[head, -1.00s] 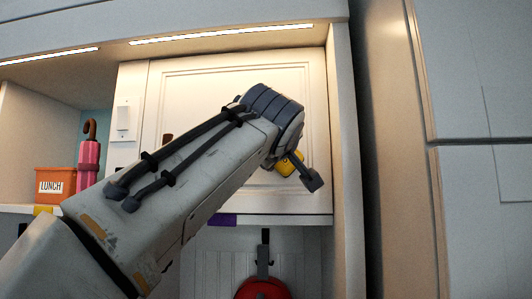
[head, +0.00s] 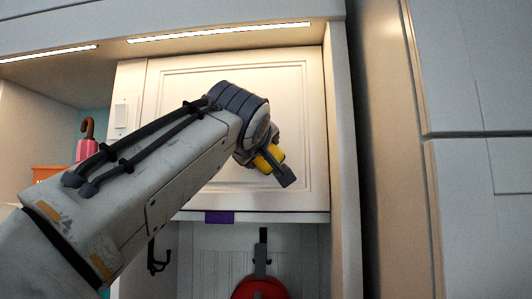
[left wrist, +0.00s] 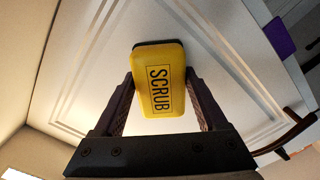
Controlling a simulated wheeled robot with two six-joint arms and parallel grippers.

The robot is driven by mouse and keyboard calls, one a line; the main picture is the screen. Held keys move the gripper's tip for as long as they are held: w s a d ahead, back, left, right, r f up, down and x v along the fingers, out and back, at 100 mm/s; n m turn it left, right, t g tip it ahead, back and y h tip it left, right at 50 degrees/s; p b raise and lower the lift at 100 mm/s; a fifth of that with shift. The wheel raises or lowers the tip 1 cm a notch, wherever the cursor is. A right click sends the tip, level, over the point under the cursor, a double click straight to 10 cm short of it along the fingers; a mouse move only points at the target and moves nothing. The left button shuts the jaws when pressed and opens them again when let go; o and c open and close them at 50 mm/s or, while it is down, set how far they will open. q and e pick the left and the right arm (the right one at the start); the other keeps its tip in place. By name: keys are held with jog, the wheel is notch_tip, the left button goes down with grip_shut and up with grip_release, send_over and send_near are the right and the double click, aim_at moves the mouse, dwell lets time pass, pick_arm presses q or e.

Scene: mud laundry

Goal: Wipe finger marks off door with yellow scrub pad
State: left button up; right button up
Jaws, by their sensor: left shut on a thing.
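The white panelled door (head: 290,90) stands upright under the lit cupboard top. It also fills much of the left wrist view (left wrist: 100,60). My left gripper (head: 275,165) is in front of the door's lower middle. It is shut on the yellow scrub pad (head: 270,158), whose face reads SCRUB in the left wrist view (left wrist: 160,85). The pad is close to the door; I cannot tell whether it touches. I make out no clear finger marks; my arm hides the door's lower left. My right gripper is not in view.
A purple piece (head: 219,217) sits at the door's bottom edge. A white switch (head: 121,116) is left of the door. A pink umbrella (head: 87,147) and an orange bin (head: 46,173) stand on the left shelf. A red item (head: 260,288) hangs below.

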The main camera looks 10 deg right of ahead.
pick_arm(q)
jog(key=shift+w+a, duration=0.25)
jog(key=shift+a, duration=0.5)
jog(key=shift+w+a, duration=0.25)
jog(key=shift+a, duration=0.5)
jog(key=shift+w+a, duration=0.25)
jog(key=shift+a, duration=0.5)
jog(key=shift+w+a, duration=0.3)
jog(key=shift+a, duration=0.6)
jog(key=shift+w+a, duration=0.3)
jog(key=shift+a, duration=0.65)
jog(key=shift+w+a, duration=0.3)
jog(key=shift+a, duration=0.6)
jog(key=shift+s, duration=0.1)
jog(key=shift+b+v, duration=1.45)
jog(key=shift+v, duration=1.5)
jog(key=b+v, duration=0.1)
jog(key=v, duration=0.2)
